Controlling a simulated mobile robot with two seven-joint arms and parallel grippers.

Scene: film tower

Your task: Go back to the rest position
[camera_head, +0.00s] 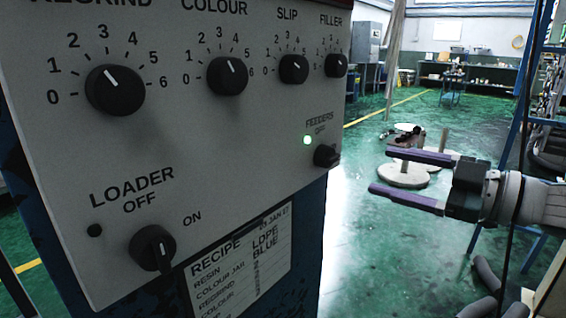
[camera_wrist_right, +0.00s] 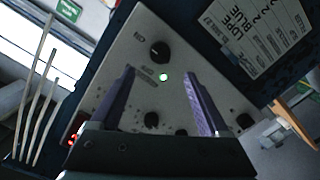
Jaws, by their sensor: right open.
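My right gripper (camera_head: 412,178) comes in from the right in the head view. Its two purple fingers are apart with nothing between them, and they point left toward the control panel (camera_head: 240,130). A gap lies between the fingertips and the panel edge. In the right wrist view the open fingers (camera_wrist_right: 160,100) frame the same panel, with the feeders knob (camera_wrist_right: 160,51) and a lit green lamp (camera_wrist_right: 163,77) ahead. In the head view the feeders knob (camera_head: 326,156) sits at the panel's right edge, below its lit green lamp (camera_head: 307,140). My left gripper is not in view.
Pale round discs (camera_head: 403,175) lie on the green floor behind my gripper. A blue frame (camera_head: 522,90) stands at right.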

